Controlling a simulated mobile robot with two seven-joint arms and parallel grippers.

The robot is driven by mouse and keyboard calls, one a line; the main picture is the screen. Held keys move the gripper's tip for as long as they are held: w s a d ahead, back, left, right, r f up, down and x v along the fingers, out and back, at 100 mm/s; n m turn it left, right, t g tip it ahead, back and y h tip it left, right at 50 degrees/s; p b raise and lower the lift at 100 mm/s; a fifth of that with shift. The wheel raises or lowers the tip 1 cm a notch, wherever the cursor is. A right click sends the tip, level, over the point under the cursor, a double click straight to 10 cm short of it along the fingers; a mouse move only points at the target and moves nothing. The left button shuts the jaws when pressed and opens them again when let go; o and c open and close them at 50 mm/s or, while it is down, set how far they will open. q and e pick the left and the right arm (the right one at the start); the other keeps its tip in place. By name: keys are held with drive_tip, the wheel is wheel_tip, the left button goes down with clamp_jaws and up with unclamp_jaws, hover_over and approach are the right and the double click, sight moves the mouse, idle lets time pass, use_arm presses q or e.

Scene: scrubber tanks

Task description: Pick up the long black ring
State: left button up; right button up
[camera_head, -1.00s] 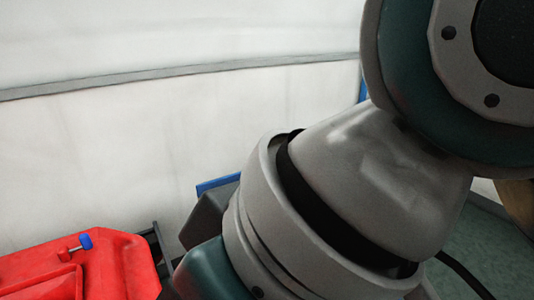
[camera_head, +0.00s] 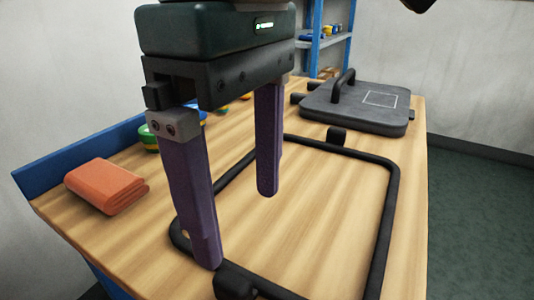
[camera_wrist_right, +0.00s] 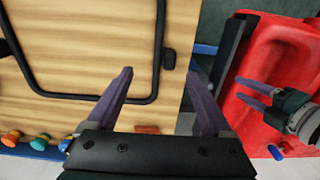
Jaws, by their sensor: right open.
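The long black ring (camera_head: 389,225), a rounded rectangular frame with short black blocks on its sides, lies flat on the wooden table; it also shows in the wrist view (camera_wrist_right: 159,40). My right gripper (camera_head: 240,228) points down over the ring's left part, its two purple fingers wide apart and empty. The near finger hides part of the ring. In the wrist view one bar of the ring shows between my right fingers (camera_wrist_right: 160,73); the height gap is hard to tell. My left gripper (camera_wrist_right: 256,94) shows at the right of the wrist view, fingers apart, over a red object.
An orange folded cloth (camera_head: 105,185) and coloured caps (camera_head: 150,138) lie along the table's left edge. A grey panel with a handle (camera_head: 360,112) lies at the back. A blue shelf (camera_head: 320,40) stands behind. The red object (camera_wrist_right: 285,55) stands beside the table.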

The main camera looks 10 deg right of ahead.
sight(237, 271)
use_arm(q)
drive_tip(key=shift+s+d+f+b, duration=0.1)
drive_tip(key=shift+s+f+b, duration=0.05)
drive_tip(key=shift+f+b, duration=0.35)
drive_tip(key=shift+s+d+f+b, duration=0.1)
drive_tip(key=shift+f+b, duration=0.3)
drive_tip(key=shift+f, duration=0.15)
use_arm(e)
drive_tip(key=f, duration=0.7)
drive_tip(key=shift+s+a+f, duration=0.3)
drive_tip(key=shift+a+f, duration=0.05)
use_arm(q)
drive_tip(key=shift+f, duration=0.1)
use_arm(e)
drive_tip(key=shift+f, duration=0.55)
use_arm(q)
drive_tip(key=shift+a, duration=0.1)
use_arm(e)
drive_tip(key=shift+w, duration=0.1)
clamp_jaws()
